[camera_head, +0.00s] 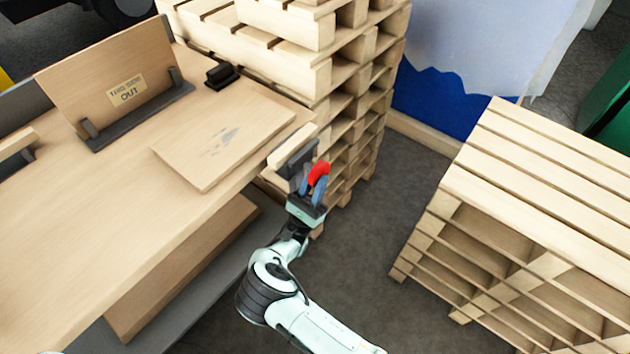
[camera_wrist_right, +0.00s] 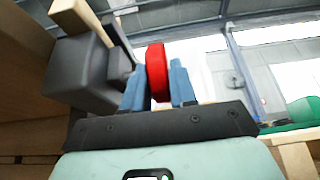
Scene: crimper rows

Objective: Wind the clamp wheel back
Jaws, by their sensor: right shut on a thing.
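The clamp wheel (camera_head: 320,172) is red and sits at the outer side of a dark grey vise (camera_head: 297,160) on the workbench's right edge. My right gripper (camera_head: 314,184) has its blue fingers around the wheel and is shut on it. In the right wrist view the red wheel (camera_wrist_right: 157,72) stands edge-on between the two blue fingers (camera_wrist_right: 158,85). The grey vise body (camera_wrist_right: 82,75) is to its left there, with a pale wooden jaw facing (camera_wrist_right: 75,14) above. My left gripper is not in view.
A flat wooden board (camera_head: 225,145) lies on the workbench (camera_head: 110,215) near the vise. An upright board with an "OUT" label (camera_head: 110,80) stands in a dark holder. Pallets (camera_head: 345,110) are stacked behind the vise, with more pallets (camera_head: 540,200) at right. Grey floor (camera_head: 370,270) is open between.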

